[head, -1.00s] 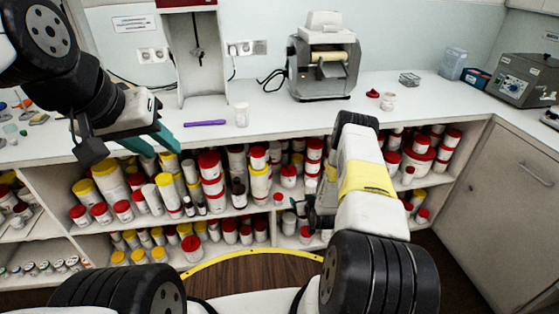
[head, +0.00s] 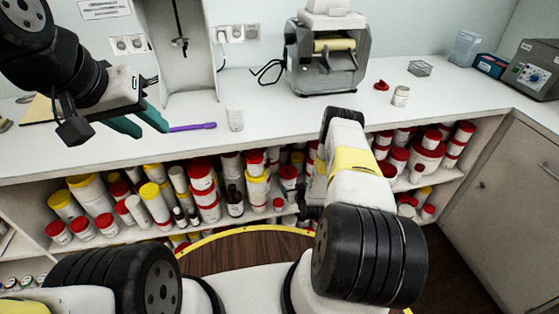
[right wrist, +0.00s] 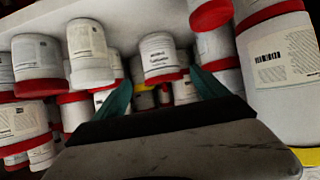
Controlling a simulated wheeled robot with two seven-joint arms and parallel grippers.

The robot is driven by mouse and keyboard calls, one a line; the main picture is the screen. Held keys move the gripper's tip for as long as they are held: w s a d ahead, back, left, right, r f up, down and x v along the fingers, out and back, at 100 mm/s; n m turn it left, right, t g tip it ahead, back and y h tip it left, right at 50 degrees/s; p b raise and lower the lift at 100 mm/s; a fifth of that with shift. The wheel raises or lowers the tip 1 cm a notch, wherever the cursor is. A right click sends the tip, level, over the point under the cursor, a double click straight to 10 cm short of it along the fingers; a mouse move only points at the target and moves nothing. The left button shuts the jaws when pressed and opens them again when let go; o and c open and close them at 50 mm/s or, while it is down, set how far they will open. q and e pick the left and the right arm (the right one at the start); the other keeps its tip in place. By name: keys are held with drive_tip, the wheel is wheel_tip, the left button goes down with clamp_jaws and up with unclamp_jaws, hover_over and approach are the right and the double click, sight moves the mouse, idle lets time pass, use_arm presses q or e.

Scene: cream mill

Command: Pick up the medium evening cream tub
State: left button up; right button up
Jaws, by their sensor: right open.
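Many white tubs with red or yellow lids crowd the shelf (head: 150,236) under the counter. The head view does not show which is the medium evening cream tub; labels are too small. My right gripper (right wrist: 161,76) is open among tubs, its two teal fingers apart. A white tub with a red lid (right wrist: 158,54) shows between and beyond the fingertips; its label is unreadable, and I cannot tell whether they touch it. In the head view my right arm hides this gripper. My left gripper (head: 150,129) is open and empty above the counter's front edge.
The counter (head: 290,112) carries a purple tool (head: 192,127), a white cup (head: 235,120), a grey roller mill (head: 328,58) and a jar (head: 400,95) beside a red lid (head: 381,86). Large tubs (right wrist: 280,70) stand close beside my right gripper.

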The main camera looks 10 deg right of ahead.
sight(290, 181)
drive_tip(key=x, duration=1)
drive_tip(key=shift+w+f, duration=0.1)
drive_tip(key=shift+w, duration=0.05)
drive_tip(key=c, duration=1.5)
drive_tip(key=shift+c, duration=0.5)
